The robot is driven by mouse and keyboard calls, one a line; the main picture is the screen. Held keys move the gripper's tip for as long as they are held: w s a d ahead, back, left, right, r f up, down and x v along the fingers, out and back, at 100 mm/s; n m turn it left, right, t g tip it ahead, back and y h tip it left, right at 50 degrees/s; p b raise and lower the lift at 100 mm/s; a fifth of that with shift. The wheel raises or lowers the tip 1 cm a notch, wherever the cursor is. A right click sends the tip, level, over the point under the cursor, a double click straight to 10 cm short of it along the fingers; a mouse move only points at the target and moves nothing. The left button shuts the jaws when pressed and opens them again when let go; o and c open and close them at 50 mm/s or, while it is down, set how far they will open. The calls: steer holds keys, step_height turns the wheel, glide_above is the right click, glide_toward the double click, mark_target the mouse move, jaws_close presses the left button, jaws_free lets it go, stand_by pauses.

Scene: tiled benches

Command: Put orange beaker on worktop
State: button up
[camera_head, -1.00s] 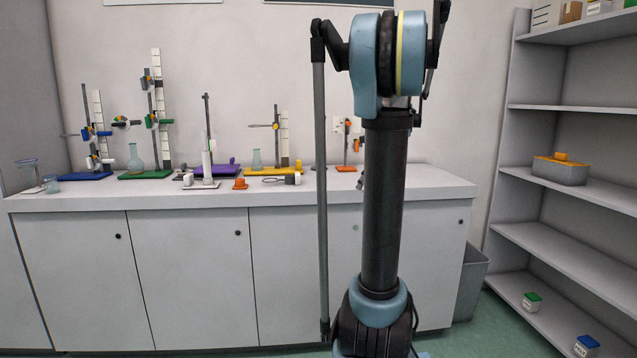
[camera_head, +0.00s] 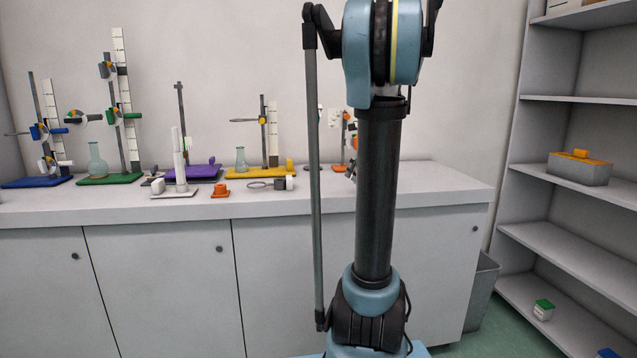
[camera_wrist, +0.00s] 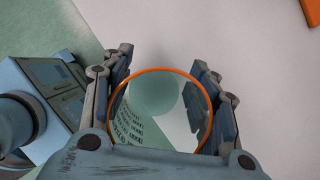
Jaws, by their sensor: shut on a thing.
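In the wrist view my gripper (camera_wrist: 165,95) is shut on the orange beaker (camera_wrist: 185,73), a clear vessel with an orange rim and markings on its wall. I look down into it between the two fingers. A pale surface that looks like the worktop fills the right of that view, with green floor to the left. I cannot tell the beaker's height above it. In the head view the grey-white worktop (camera_head: 115,211) runs along the wall. My arm hides part of it there, and the gripper and beaker cannot be made out.
Stands with a blue base (camera_head: 35,182), green base (camera_head: 110,179) and yellow base (camera_head: 250,172) line the back. A small orange object (camera_head: 220,190) sits near the front edge. An orange thing (camera_wrist: 312,10) shows in the wrist view's corner. Shelves (camera_head: 560,237) stand right.

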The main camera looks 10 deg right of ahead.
steer(key=w+a, duration=1.2)
steer(key=shift+a, duration=0.25)
steer(key=shift+f, duration=1.8)
steer(key=o, duration=1.1)
steer(key=shift+w, duration=0.1)
steer(key=shift+r, duration=0.1)
steer(key=v, duration=1.2)
